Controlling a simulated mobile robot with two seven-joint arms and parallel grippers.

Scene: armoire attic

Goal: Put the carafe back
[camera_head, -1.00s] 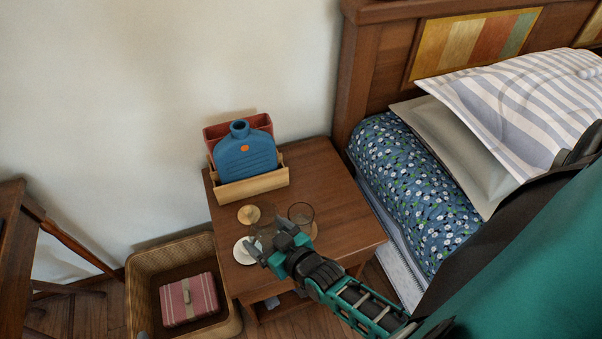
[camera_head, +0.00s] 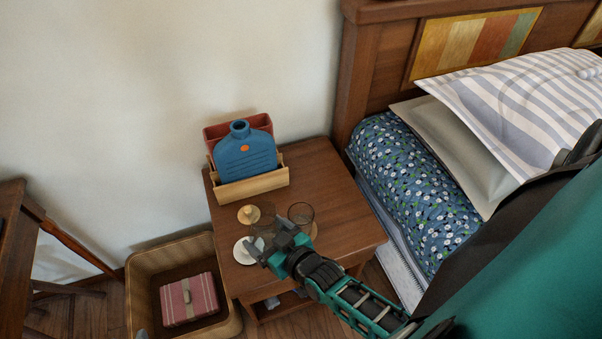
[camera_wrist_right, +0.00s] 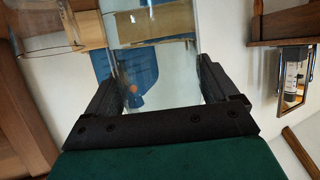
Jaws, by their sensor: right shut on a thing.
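The clear glass carafe (camera_wrist_right: 150,70) stands between the two dark fingers of my right gripper (camera_wrist_right: 155,95), which is shut on it. In the head view my right gripper (camera_head: 266,234) is over the front of the nightstand (camera_head: 338,211), and the carafe is faint there. A white round coaster (camera_head: 242,254) lies just left of and below the gripper. A round wooden piece with a knob (camera_head: 249,214) lies behind it. A clear tumbler (camera_head: 301,213) stands to the right. I cannot tell whether the carafe touches the nightstand top. My left gripper is not in view.
A blue bottle-shaped thing (camera_head: 245,157) sits in a wooden holder (camera_head: 254,187) at the nightstand's back. The bed (camera_head: 415,190) is close on the right. The nightstand's right part is clear.

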